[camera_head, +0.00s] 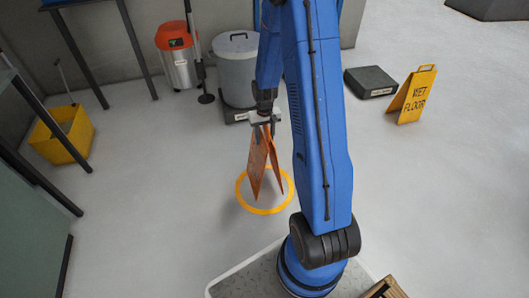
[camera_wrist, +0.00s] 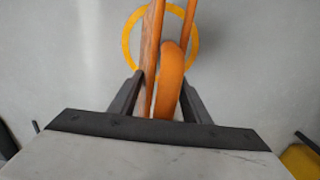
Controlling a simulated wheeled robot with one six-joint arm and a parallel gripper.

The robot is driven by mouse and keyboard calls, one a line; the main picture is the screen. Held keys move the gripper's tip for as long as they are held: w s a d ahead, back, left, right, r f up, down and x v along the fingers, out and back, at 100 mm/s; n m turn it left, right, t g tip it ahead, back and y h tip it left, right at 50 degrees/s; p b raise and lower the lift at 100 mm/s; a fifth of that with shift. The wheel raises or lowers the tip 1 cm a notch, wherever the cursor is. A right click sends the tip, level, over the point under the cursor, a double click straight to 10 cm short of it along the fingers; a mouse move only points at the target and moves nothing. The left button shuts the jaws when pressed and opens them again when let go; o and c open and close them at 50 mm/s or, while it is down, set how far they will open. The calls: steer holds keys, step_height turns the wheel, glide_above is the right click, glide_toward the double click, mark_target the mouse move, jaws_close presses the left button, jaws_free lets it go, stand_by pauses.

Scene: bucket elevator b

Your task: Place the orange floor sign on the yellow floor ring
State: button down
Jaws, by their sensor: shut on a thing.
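The orange floor sign (camera_head: 258,163) is an A-frame held upright by its top in my gripper (camera_head: 264,122). In the wrist view, the sign (camera_wrist: 152,60) sits between the two dark fingers of my gripper (camera_wrist: 158,98), which are shut on it. The yellow floor ring (camera_head: 264,211) lies flat on the grey floor below the sign. In the wrist view, the ring (camera_wrist: 127,43) shows behind the sign, which hides part of it. The sign's lower edge appears over the ring; I cannot tell whether it touches the floor.
A yellow wet floor sign (camera_head: 412,98) stands at the right beside a dark block (camera_head: 370,82). A grey bin (camera_head: 237,70) and a red-topped bin (camera_head: 176,58) stand behind the ring. A yellow bucket (camera_head: 64,135) is at the left. The floor around the ring is clear.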

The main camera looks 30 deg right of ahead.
mark_target(258, 156)
steer(key=shift+f, duration=2.6)
steer(key=c, duration=1)
jaws_free()
steer(key=shift+f, duration=0.1)
